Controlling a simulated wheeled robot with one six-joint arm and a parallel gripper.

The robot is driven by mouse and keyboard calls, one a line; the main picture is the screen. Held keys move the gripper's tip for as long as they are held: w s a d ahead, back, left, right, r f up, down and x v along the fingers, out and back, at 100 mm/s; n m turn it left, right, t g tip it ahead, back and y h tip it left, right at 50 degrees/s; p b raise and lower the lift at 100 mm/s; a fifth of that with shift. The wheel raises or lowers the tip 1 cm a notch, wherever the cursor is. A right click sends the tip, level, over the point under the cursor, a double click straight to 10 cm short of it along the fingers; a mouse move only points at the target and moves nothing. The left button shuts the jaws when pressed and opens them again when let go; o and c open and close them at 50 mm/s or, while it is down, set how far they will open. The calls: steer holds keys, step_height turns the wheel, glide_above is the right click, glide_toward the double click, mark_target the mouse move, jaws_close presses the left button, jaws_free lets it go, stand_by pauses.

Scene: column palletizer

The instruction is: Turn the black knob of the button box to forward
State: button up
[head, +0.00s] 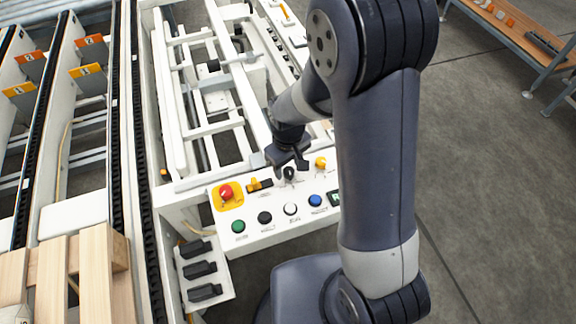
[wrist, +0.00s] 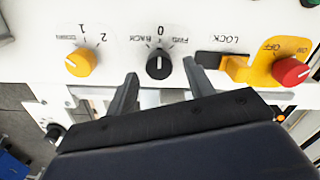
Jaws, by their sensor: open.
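The button box (head: 272,232) is a white panel in the head view. Its black knob (head: 290,174) sits on the upper row and also shows in the wrist view (wrist: 159,66). A light mark on the knob points at the 0 label, between small FWD and BACK labels. My gripper (head: 288,163) is above the knob in the head view. In the wrist view my gripper (wrist: 161,75) is open, with one finger on each side of the knob. I see gaps between knob and fingers, and cannot tell the tip height above the panel.
A yellow selector (wrist: 81,62) is left of the knob in the wrist view. A yellow lock slider (wrist: 234,69) and red rotary switch (wrist: 290,71) are to the right. Green (head: 238,226), black, white and blue (head: 315,200) buttons line the box's front row.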

steer(key=shift+f, duration=0.55)
steer(key=shift+c, duration=0.5)
steer(key=c, duration=0.9)
steer(key=shift+o, duration=0.2)
steer(key=shift+m, duration=0.3)
steer(key=m+b, duration=0.1)
steer(key=m, duration=0.2)
steer(key=shift+m, duration=0.3)
steer(key=shift+d+m+b, duration=0.1)
steer(key=shift+m+b, duration=0.6)
steer(key=shift+m, duration=1.6)
